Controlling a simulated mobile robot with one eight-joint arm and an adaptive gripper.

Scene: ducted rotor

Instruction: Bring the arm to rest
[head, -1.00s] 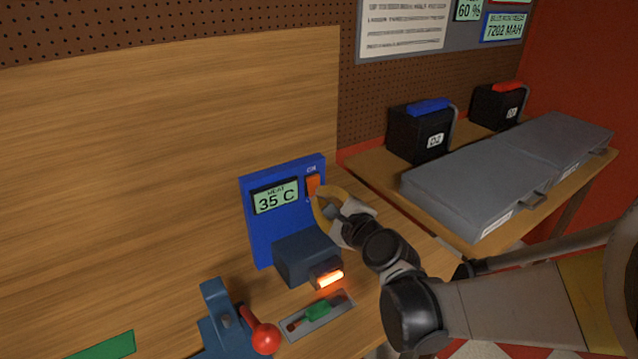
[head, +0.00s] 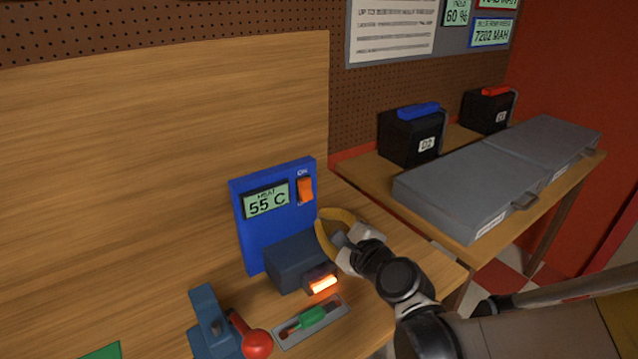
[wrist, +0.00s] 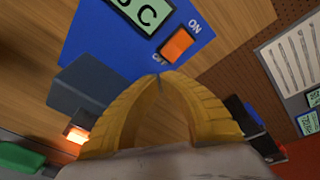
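My gripper (head: 319,217) has yellow curved fingers whose tips meet with nothing between them. It hangs just right of and below the orange switch (head: 305,189) on the blue heater panel (head: 245,230), apart from it in the head view. In the wrist view, the closed fingertips (wrist: 159,76) lie just below the orange switch (wrist: 177,45), which sits between ON and OFF labels.
A dark block (head: 292,262) with a glowing orange end stands below the panel. A green piece lies in a grey tray (head: 335,308). A red-knobbed lever (head: 257,344) stands front left. Grey cases (head: 455,190) and black batteries (head: 412,135) occupy the right table.

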